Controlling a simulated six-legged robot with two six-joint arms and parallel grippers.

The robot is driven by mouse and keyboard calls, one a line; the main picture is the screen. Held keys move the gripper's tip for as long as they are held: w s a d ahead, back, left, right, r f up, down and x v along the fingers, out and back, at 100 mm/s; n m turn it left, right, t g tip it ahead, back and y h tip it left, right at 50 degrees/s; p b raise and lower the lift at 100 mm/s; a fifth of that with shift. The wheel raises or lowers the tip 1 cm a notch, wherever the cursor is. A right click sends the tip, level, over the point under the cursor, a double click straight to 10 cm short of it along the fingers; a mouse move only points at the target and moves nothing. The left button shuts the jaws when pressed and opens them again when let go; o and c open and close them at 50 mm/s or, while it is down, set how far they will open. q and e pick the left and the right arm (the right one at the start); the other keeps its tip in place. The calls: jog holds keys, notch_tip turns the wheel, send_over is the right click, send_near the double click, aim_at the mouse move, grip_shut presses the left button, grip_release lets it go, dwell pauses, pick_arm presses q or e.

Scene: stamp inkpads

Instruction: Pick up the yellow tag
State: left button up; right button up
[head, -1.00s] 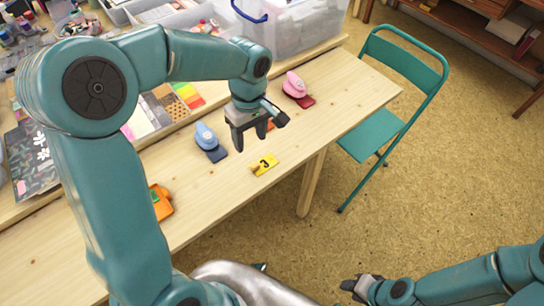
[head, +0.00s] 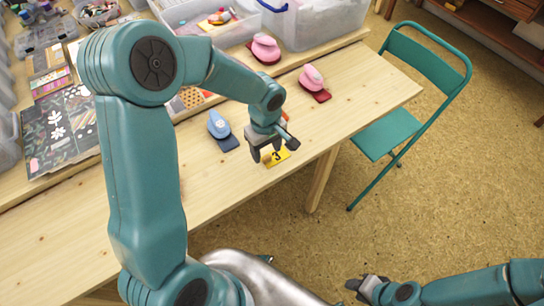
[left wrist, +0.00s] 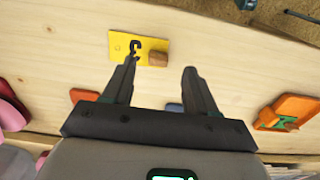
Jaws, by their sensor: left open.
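The yellow tag (head: 279,158) with a black figure 3 lies flat on the wooden table (head: 372,88), near its front edge. My left gripper (head: 273,147) is just above it and partly covers it. In the left wrist view the yellow tag (left wrist: 122,44) lies past the fingertips, nearer the left finger, with a small brown block on its corner. The left gripper (left wrist: 160,66) is open, with nothing between its fingers. My right gripper (head: 362,284) is low at the bottom right, away from the table; its jaw opening is unclear.
A blue stamp (head: 219,124) on a dark pad stands left of the tag. Pink stamps (head: 311,77) with red pads stand behind. An orange item (left wrist: 290,109) shows in the left wrist view. A green chair (head: 388,132) stands right of the table.

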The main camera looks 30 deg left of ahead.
aim_at(267, 157)
pick_arm(q)
notch_tip(267, 157, down, 3)
jog(key=shift+w+f, duration=0.1)
jog(key=shift+f, duration=0.1)
jog(key=c, duration=0.9)
jog(key=shift+r, duration=0.1)
